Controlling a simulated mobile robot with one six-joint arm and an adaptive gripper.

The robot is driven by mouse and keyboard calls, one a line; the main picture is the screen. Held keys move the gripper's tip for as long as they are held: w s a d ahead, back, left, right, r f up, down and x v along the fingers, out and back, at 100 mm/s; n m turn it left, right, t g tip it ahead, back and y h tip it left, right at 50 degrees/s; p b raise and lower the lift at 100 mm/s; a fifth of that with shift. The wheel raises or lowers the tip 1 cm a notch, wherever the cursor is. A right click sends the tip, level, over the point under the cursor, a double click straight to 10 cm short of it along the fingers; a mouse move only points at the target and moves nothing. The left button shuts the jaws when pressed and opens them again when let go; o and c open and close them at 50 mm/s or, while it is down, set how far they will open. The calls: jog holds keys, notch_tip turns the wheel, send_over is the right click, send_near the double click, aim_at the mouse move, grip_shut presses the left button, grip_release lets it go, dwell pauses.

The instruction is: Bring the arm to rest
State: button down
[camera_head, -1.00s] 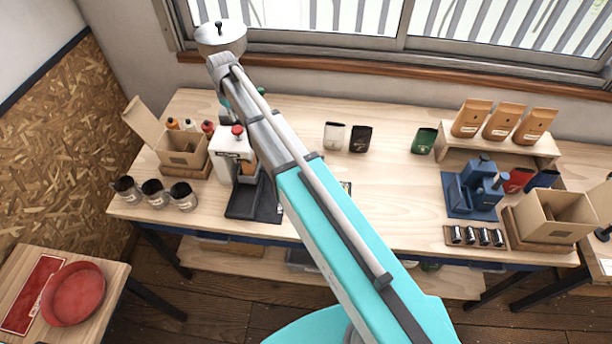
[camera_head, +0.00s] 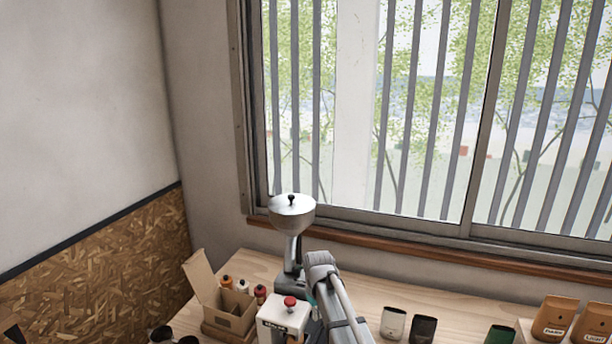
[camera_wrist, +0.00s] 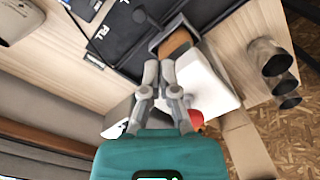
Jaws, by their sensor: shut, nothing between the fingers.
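My gripper (camera_wrist: 160,68) shows in the wrist view with its grey fingers shut and nothing between them. It is over the white machine (camera_wrist: 205,78) with the red knob (camera_wrist: 196,118); I cannot tell whether they touch. In the head view my grey arm link (camera_head: 335,290) rises from the bottom edge, just right of the white machine (camera_head: 284,318), and the gripper itself is hidden.
A grinder with a metal hopper (camera_head: 292,212) stands close behind my arm. A cardboard box (camera_head: 230,312) is left of the white machine. Dark cups (camera_wrist: 268,58) stand at the right of the wrist view. A white bag (camera_head: 393,322) stands right of my arm, before the window.

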jog(key=s+d+f+m+b, duration=0.2)
jog(key=s+d+f+b, duration=0.2)
jog(key=s, duration=0.5)
jog(key=s+d+f+m+b, duration=0.3)
jog(key=s+d+f+b, duration=0.2)
jog(key=s+d, duration=0.4)
jog(key=shift+s+d+f+m, duration=0.3)
jog(key=shift+f, duration=0.35)
